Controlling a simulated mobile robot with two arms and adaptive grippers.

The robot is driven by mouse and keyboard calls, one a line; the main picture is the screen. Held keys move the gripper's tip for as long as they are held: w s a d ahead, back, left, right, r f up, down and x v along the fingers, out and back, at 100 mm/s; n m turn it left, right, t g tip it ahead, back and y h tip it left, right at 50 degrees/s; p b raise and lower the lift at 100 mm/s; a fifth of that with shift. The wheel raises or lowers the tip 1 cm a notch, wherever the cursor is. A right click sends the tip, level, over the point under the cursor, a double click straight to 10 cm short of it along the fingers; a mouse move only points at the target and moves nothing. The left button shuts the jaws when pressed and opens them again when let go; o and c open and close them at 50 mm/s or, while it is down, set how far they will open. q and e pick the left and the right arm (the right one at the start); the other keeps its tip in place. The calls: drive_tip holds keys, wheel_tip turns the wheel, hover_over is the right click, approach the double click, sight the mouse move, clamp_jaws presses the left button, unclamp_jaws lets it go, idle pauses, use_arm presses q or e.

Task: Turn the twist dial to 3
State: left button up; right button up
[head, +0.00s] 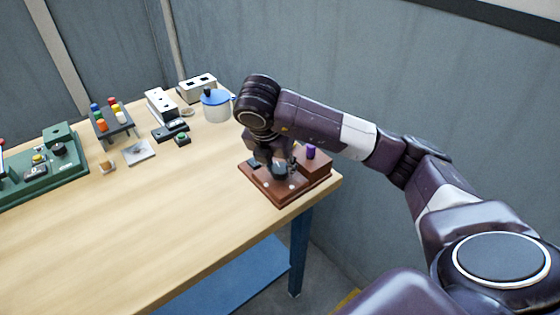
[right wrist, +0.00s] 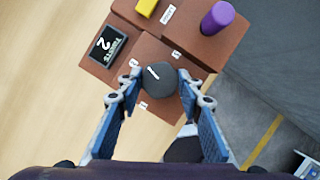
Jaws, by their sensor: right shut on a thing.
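A brown wooden machine (head: 275,192) sits near the right corner of the table. My right gripper (head: 279,172) points down over it. In the right wrist view, its two blue fingers (right wrist: 157,90) are on both sides of the dark round twist dial (right wrist: 158,97) and are shut on it. The dial has a white pointer line, tilted in this view, and small white labels around it, too small to read. My left gripper is not in view.
On the machine's raised block are a purple knob (right wrist: 217,18) and a yellow part (right wrist: 146,7). A blue-lidded pot (head: 216,106), a rack of colored spools (head: 112,122) and a green device (head: 50,174) stand farther left. The table's front middle is clear.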

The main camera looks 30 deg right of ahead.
drive_tip(key=m+p, duration=0.2)
drive_tip(key=m+g+p, duration=0.1)
drive_tip(key=shift+w+r+m+h+p, duration=0.15)
drive_tip(key=shift+r+m+h+p, duration=0.15)
drive_tip(key=shift+r+m+p, duration=0.1)
drive_tip(key=m+g+p, duration=0.1)
drive_tip(key=m+p, duration=0.1)
drive_tip(key=m, duration=0.1)
drive_tip(key=shift+w+f+m+g+p, duration=0.1)
drive_tip(key=shift+f+m+g+p, duration=0.05)
drive_tip(key=shift+m+g+p, duration=0.2)
drive_tip(key=m+p, duration=0.1)
drive_tip(key=m, duration=0.1)
drive_tip(key=m+g+p, duration=0.1)
drive_tip(key=shift+w+f+m+g, duration=0.1)
drive_tip(key=shift+m+g, duration=0.15)
drive_tip(key=shift+m, duration=0.1)
drive_tip(key=shift+w+f+m+g+y+p, duration=0.1)
drive_tip(key=shift+m+g+y+p, duration=0.45)
drive_tip(key=shift+m, duration=1.35)
drive_tip(key=o, duration=1.2)
drive_tip(key=shift+c, duration=0.2)
drive_tip(key=v, duration=1.2)
